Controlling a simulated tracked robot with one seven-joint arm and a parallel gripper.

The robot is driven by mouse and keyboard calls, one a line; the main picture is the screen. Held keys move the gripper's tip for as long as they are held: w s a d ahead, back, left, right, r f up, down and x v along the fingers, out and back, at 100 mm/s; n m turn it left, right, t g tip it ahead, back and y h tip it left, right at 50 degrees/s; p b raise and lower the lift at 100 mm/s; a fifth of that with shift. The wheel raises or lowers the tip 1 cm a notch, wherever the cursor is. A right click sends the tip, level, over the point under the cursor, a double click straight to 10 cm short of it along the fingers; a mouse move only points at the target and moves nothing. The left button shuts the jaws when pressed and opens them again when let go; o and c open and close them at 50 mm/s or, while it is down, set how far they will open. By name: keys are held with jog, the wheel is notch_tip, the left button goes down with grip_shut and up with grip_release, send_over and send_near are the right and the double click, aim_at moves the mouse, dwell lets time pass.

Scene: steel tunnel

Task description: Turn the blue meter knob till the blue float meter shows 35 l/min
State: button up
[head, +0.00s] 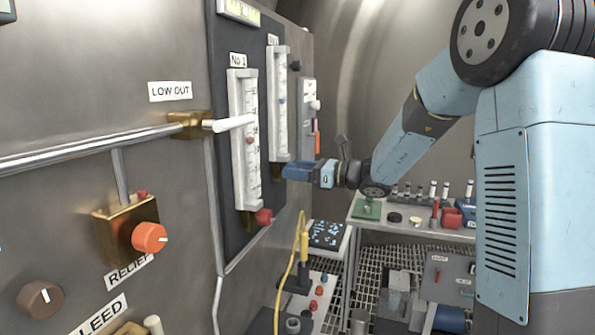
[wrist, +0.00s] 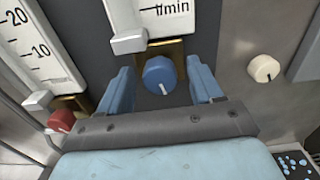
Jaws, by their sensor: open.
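The blue meter knob (wrist: 159,75) sits on a brass block under the l/min scale in the wrist view, its white mark pointing down. My gripper (wrist: 160,84) is open, with one blue finger on each side of the knob and a visible gap on both sides. In the head view my gripper (head: 292,171) is at the foot of the second float meter (head: 278,110) and hides the blue knob there. A small blue float (head: 282,99) shows in that tube; its reading is too small to tell.
The No 1 meter (head: 245,135) with its red knob (head: 263,216) stands to the left; that knob also shows in the wrist view (wrist: 61,121). A cream knob (wrist: 264,68) is to the right. A white lever (head: 232,123) juts out in front of No 1.

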jog(key=shift+c, duration=0.4)
jog(key=c, duration=1)
jog(key=shift+m, duration=0.7)
jog(key=o, duration=1.1)
jog(key=v, duration=1.3)
jog(key=shift+d, duration=0.4)
